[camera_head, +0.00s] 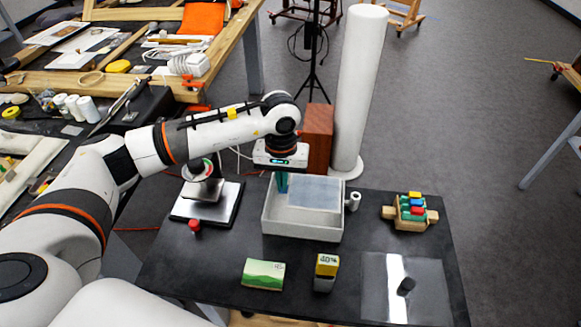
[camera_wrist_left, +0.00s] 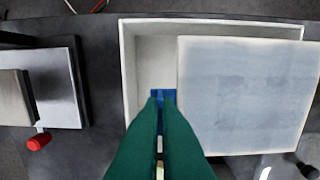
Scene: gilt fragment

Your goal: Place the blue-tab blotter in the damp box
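The damp box (camera_head: 303,230) is a white open tray at the back middle of the dark table; it also shows in the left wrist view (camera_wrist_left: 130,70). The blotter (camera_head: 315,192) is a flat pale blue-grey sheet over the box's right part. In the left wrist view the blotter (camera_wrist_left: 250,95) covers part of the box's right rim, so it appears above the rim. Its blue tab (camera_wrist_left: 163,97) is at the sheet's left edge. My left gripper (camera_head: 282,183), with teal fingers (camera_wrist_left: 160,102), appears shut on this tab, over the box's left side. My right gripper is out of view.
A metal-plated press (camera_head: 205,205) with a red knob stands left of the box. A green card (camera_head: 263,274) and a yellow-topped container (camera_head: 326,272) are in front. A rack with coloured pieces (camera_head: 410,212) and a clear sheet (camera_head: 405,287) lie right. A white column (camera_head: 358,95) stands behind.

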